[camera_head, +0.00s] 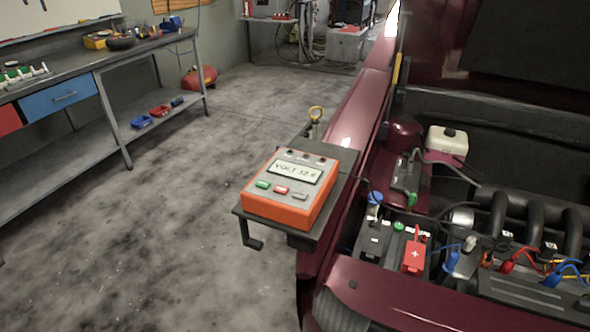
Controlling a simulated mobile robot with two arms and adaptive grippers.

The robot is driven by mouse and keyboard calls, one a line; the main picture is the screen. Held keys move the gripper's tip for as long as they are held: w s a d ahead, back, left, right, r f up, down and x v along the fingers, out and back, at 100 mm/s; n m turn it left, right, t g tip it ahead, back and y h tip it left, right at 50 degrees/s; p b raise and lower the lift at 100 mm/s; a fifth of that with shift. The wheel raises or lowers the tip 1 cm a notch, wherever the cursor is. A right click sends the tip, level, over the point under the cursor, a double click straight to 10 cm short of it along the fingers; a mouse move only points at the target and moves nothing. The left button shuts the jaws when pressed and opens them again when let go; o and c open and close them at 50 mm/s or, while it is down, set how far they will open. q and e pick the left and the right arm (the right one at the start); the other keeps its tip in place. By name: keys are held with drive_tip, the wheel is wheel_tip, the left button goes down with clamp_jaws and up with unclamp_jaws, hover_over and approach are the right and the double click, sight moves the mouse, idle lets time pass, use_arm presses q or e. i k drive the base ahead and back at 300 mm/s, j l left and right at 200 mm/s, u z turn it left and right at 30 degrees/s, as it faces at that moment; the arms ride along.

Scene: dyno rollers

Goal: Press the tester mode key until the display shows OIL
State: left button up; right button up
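The tester (290,188) is an orange box with a light grey face. It rests on a dark tray (337,193) at the side of the dark red car. Its display (295,172) reads something like "VOLT 12.6"; the last digits are small. Below the display are a green key (263,184), a red key (281,190) and a grey key (300,196). I cannot tell from the markings which one is the mode key. Neither of my grippers shows in the head view.
A workbench (110,57) is at left. The floor between is clear.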

sight(297, 194)
drive_tip(key=i+j+z, duration=0.15)
drive_tip(key=j+z, duration=0.3)
drive_tip(key=j, duration=0.6)
drive_tip(key=j+z, duration=0.4)
drive_tip(key=j, duration=0.7)
